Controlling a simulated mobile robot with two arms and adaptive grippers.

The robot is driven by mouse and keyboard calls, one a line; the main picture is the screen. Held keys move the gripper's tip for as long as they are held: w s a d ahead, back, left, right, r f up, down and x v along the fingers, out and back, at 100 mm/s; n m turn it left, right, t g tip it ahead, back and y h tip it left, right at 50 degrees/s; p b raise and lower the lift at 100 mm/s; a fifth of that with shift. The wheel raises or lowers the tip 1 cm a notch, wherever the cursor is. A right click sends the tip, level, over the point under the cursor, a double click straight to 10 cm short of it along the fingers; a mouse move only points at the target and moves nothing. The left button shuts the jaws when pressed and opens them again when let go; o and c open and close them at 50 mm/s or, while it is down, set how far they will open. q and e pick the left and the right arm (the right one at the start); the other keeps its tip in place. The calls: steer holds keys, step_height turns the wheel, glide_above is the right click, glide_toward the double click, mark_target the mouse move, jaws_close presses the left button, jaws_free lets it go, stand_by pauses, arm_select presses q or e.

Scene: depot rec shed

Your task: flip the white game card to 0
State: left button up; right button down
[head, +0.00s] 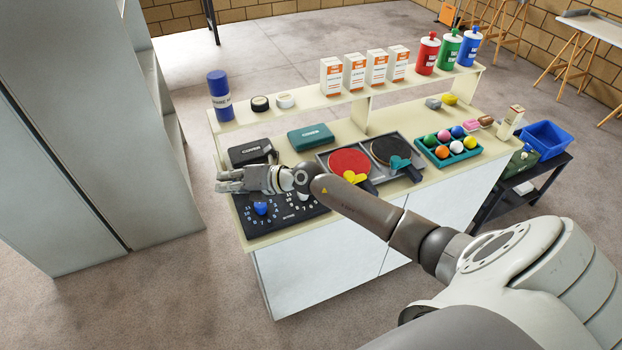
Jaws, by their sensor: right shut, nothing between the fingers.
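A dark score board (287,220) with white numbers lies at the left front of the counter, under my right arm. A blue piece (261,208) stands on its left half, and a small white piece (303,197) shows on its right half just below my wrist. I cannot make out a separate white game card or which number it shows. My right gripper (222,181) is shut and empty, pointing left, above the board's upper left edge. The gripper and wrist hide the board's back part. My left gripper is not in view.
Black (251,152) and teal (311,137) cases lie behind the board. A grey tray (327,162) with red and black paddles and a teal ball tray (422,153) are to the right. Bottles and boxes stand on the raised shelf (300,106). A grey cabinet (80,130) stands left.

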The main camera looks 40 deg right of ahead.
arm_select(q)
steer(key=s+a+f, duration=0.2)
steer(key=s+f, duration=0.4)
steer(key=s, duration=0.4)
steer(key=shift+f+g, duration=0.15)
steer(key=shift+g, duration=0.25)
arm_select(e)
steer(key=s+d+f+g+h, duration=0.1)
steer(key=d+f+g+h, duration=0.1)
steer(key=d, duration=0.6)
steer(key=d+f+n+g+h, duration=0.1)
steer(key=d+f+g+h, duration=0.2)
steer(key=d, duration=0.6)
steer(key=s+d+f+g+h, duration=0.1)
steer(key=d+h, duration=0.3)
steer(key=d, duration=0.5)
steer(key=shift+s+f+g+h, duration=0.3)
steer(key=shift+f+g, duration=0.4)
